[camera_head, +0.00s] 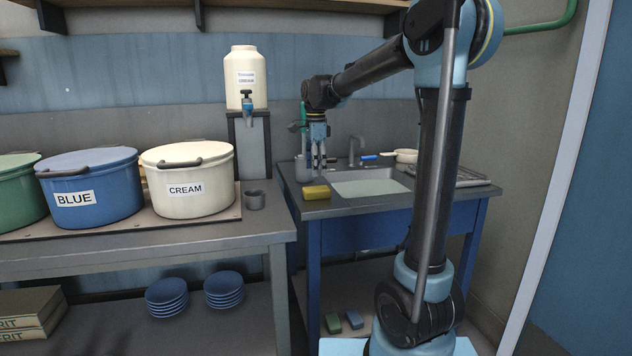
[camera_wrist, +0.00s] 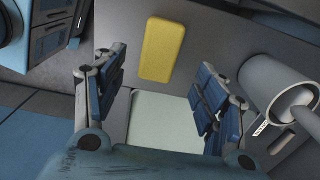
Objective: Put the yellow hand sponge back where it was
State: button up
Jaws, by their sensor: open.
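The yellow hand sponge (camera_head: 316,192) lies flat on the sink counter (camera_head: 345,207), left of the basin and near the counter's front left edge. In the wrist view the sponge (camera_wrist: 158,49) is a yellow rounded block beyond my fingertips. My gripper (camera_head: 319,160) points down above the counter, just behind and above the sponge. In the wrist view my gripper (camera_wrist: 158,80) has its two blue-padded fingers wide apart with nothing between them. The pale sink basin (camera_wrist: 160,120) shows between the fingers.
A grey cup-like container (camera_wrist: 285,85) stands close to one finger, and also shows at the counter's back left (camera_head: 303,170). A tap (camera_head: 356,150) and a cream pan (camera_head: 405,156) are behind the basin. Green and blue sponges (camera_head: 344,321) lie on the lower shelf.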

jog(key=s+d+f+n+t, duration=0.1)
jog(key=s+d+f+n, duration=0.2)
jog(key=s+d+n, duration=0.8)
jog(key=s+d+f+n, duration=0.1)
jog(key=s+d+f, duration=0.2)
jog(key=s+f, duration=0.2)
jog(key=s+d+f+n, duration=0.1)
jog(key=s+d+f, duration=0.3)
jog(key=s+f, duration=0.2)
jog(key=s+d+f+n+t, duration=0.1)
jog(key=s+d+f, duration=0.3)
jog(key=s, duration=0.5)
jog(key=shift+s+f+n, duration=0.3)
jog(key=shift+f+n, duration=0.2)
jog(key=shift+f, duration=0.35)
